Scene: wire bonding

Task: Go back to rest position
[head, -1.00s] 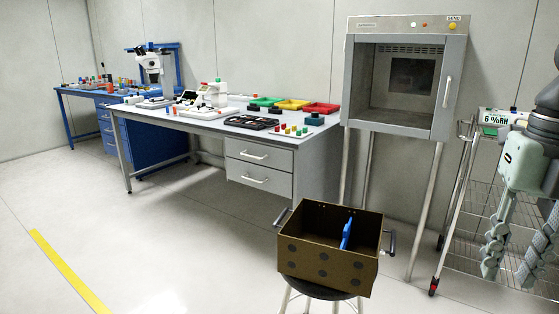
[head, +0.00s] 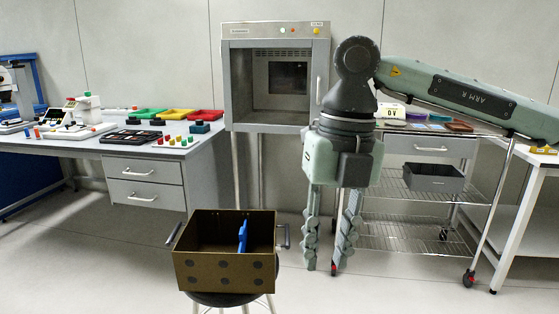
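My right gripper (head: 326,268) hangs pointing down in the middle of the head view, with its arm coming in from the right. Its two fingers are apart with an empty gap between them, in front of the wire shelf cart and to the right of the box. My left gripper is out of view. A brown box (head: 224,272) with dark round spots and side handles sits on a stool (head: 228,299). A blue piece (head: 242,237) stands inside the box; the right gripper does not touch it.
A grey oven cabinet (head: 276,75) on legs stands behind. A workbench (head: 145,168) with coloured trays is at left. A wire cart (head: 400,240) holding a dark bin (head: 433,178) and a white table (head: 530,190) are at right. The floor at front left is clear.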

